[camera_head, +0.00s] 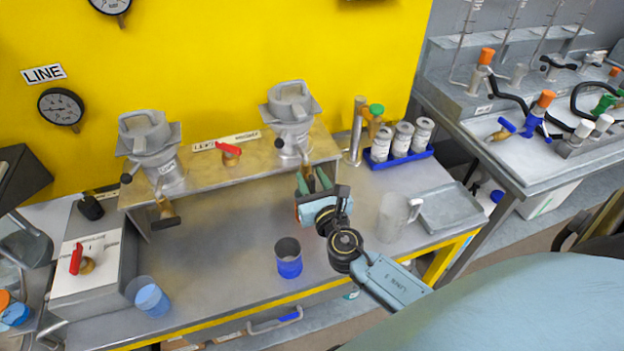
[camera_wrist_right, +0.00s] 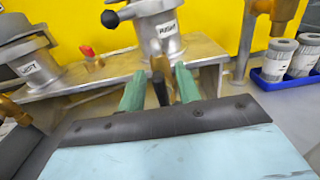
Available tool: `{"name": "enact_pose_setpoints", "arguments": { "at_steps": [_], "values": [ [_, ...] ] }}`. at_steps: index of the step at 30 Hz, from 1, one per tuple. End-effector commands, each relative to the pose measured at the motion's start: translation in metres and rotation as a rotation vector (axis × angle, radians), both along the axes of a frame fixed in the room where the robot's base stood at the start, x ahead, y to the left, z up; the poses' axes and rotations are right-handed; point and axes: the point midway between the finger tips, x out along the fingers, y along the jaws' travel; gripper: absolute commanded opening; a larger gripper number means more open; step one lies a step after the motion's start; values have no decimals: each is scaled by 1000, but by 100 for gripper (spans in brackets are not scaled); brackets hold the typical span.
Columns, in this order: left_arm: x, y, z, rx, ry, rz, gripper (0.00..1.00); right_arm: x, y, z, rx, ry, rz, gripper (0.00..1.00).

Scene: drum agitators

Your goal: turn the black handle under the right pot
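My right gripper (camera_head: 314,180) is just below the pot and in front of the shelf. In the right wrist view its green fingers (camera_wrist_right: 160,88) are apart, one on each side of the black handle, with gaps visible. In the head view the gripper mostly hides the handle. My left gripper is not in view.
The left pot (camera_head: 146,140) has its own black handle (camera_head: 166,222). A blue-based cup (camera_head: 288,258) and a clear jug (camera_head: 394,216) stand on the table near my right arm. A blue rack (camera_head: 398,158) of canisters is to the right.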

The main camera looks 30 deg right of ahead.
Motion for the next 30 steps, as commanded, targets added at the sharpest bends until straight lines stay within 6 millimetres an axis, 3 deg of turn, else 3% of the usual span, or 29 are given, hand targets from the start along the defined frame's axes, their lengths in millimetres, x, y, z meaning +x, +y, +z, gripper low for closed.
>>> {"name": "enact_pose_setpoints", "arguments": {
  "at_steps": [1, 9, 20, 30],
  "values": [
    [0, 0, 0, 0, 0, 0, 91, 0, 0, 0, 0, 0, 0, 32],
    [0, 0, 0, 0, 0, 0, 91, 0, 0, 0, 0, 0, 0, 0],
    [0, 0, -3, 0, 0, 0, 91, -1, -1, -1, 35, -8, 0, 0],
    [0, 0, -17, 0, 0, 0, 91, -2, -5, -3, 247, -59, 0, 0]
  ]
}}
